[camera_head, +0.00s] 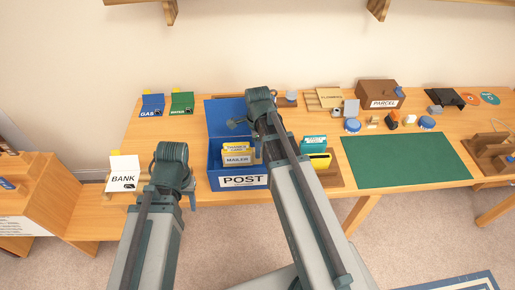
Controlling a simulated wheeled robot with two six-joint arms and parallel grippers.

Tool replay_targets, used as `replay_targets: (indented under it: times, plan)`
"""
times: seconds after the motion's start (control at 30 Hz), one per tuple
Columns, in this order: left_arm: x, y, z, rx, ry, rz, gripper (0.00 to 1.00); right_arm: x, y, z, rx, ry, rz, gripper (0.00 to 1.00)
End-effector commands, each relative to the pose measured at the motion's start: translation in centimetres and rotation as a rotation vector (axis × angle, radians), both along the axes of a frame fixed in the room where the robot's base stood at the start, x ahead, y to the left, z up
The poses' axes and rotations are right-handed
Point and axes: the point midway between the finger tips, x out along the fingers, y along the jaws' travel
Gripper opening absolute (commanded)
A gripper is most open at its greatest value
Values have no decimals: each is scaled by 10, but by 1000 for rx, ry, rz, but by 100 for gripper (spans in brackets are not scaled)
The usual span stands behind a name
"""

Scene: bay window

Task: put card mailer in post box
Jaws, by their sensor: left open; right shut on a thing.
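The blue post box (243,181), labelled POST, stands open on the wooden table with its lid raised behind. A yellowish card mailer (237,159), labelled MAILER, is upright within the outline of the box. Whether it rests on the bottom cannot be told. My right gripper (258,150) is at the mailer's right edge and shut on it; my own arm largely hides the fingers. My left gripper (190,193) is open and empty, left of the post box near the table's front edge, and partly hidden by its wrist.
A white BANK card (123,173) is at the left. Blue GAS (152,105) and green WATER (182,103) holders stand behind. Teal and yellow items (316,150) stand right of the box. A green mat (405,160) lies clear. A brown PARCEL box (379,94) is at the back.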

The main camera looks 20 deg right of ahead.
Motion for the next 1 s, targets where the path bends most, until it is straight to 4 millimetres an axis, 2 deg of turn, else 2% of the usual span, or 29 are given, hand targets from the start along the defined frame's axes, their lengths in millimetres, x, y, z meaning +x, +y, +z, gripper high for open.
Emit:
replay_targets:
  times: [0.03, 0.3, 0.47, 0.73, 0.77, 0.93, 1.0]
  plan:
    - [0, 0, -15, 0, 0, 0, 51, 0, 0, -15, 0, 0, 0, 0]
    - [0, 0, -50, 0, 0, 0, 51, 0, 0, -50, 0, 0, 0, 0]
    - [0, 0, -57, 0, 0, 0, 51, 0, 0, -57, 0, 0, 0, 0]
    - [0, 0, -56, 0, 0, 0, 51, 0, 0, -56, 0, 0, 0, 0]
    - [0, 0, -56, 0, 0, 0, 51, 0, 0, -56, 0, 0, 0, 31]
    - [0, 0, -56, 0, 0, 0, 51, 0, 0, -56, 0, 0, 0, 62]
    - [0, 0, -56, 0, 0, 0, 51, 0, 0, -56, 0, 0, 0, 62]
